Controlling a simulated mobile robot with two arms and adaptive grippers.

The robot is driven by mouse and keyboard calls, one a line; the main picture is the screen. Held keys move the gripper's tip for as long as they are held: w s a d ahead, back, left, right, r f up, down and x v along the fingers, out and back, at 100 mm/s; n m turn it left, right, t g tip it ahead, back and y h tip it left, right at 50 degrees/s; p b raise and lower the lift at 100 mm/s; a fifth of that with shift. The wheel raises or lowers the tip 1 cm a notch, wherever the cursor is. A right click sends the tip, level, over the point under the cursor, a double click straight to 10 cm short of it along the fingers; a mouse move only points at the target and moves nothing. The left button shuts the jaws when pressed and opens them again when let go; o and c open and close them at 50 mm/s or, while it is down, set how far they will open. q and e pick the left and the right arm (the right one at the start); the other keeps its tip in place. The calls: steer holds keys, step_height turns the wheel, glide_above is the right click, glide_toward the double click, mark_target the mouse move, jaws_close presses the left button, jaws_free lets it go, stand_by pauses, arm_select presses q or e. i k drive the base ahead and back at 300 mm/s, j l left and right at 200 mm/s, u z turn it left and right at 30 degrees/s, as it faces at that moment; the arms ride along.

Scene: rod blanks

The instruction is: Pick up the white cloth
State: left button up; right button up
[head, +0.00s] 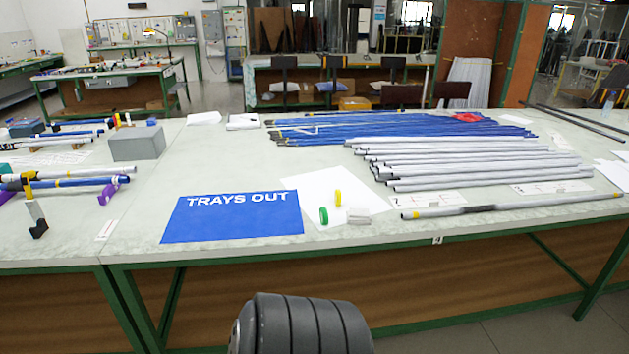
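No piece is clearly recognisable as a cloth. Several flat white pieces lie on the worktable (150,215). One white piece (204,118) lies near the back edge, left of the blue rods. A white folded-looking piece (243,121) with dark edges lies just to its right. A larger thin white sheet (310,183) lies in the middle, partly under the blue TRAYS OUT sign (232,216). I cannot tell whether these are cloth or paper. Neither of my grippers is in view.
Blue rods (400,126) and grey rods (470,160) cover the right of the table. A single grey rod (510,205) lies near the front edge. A yellow cap (338,198) and green cap (323,215) stand mid-table. A grey block (137,144) stands left.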

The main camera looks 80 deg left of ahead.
mark_target(355, 215)
steer(key=u, duration=2.5)
steer(key=j, duration=0.1)
